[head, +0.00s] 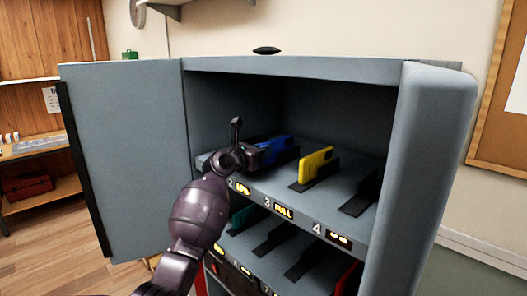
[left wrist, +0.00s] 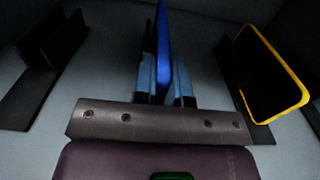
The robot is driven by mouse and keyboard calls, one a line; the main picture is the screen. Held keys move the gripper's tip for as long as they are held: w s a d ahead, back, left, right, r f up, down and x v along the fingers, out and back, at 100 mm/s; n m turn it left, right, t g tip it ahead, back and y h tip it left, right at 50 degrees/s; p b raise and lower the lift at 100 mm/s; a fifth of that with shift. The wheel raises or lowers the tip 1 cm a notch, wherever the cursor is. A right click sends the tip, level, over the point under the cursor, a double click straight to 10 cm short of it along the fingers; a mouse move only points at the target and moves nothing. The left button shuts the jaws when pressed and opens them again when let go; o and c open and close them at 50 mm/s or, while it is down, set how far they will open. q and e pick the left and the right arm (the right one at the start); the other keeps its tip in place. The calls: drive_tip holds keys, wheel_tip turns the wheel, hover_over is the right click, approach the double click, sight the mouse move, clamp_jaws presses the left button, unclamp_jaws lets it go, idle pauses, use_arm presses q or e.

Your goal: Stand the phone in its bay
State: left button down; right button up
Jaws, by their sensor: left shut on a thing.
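A blue phone (head: 277,151) stands on edge on the upper shelf of the grey cabinet, left of a yellow phone (head: 316,164). My left gripper (head: 250,156) reaches in from the left at the shelf's front and is shut on the blue phone. In the left wrist view the fingers (left wrist: 165,85) sit on both sides of the upright blue phone (left wrist: 164,40). A dark holder shows just behind it. I cannot tell whether the phone is fully seated in its bay. My right gripper is not in view.
The yellow phone stands in the bay by label 3 (head: 278,209). The holder (head: 360,198) by label 4 (head: 332,235) is empty. An empty holder (left wrist: 45,65) shows left in the wrist view. Open doors flank the cabinet at left (head: 130,150) and right (head: 430,140).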

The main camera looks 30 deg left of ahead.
use_arm(q)
drive_tip(key=shift+f, duration=0.1)
drive_tip(key=c, duration=1.1)
unclamp_jaws()
drive_tip(key=b+v, duration=0.1)
drive_tip(key=v, duration=0.9)
drive_tip(key=shift+s+a, duration=0.2)
drive_tip(key=shift+s, duration=0.15)
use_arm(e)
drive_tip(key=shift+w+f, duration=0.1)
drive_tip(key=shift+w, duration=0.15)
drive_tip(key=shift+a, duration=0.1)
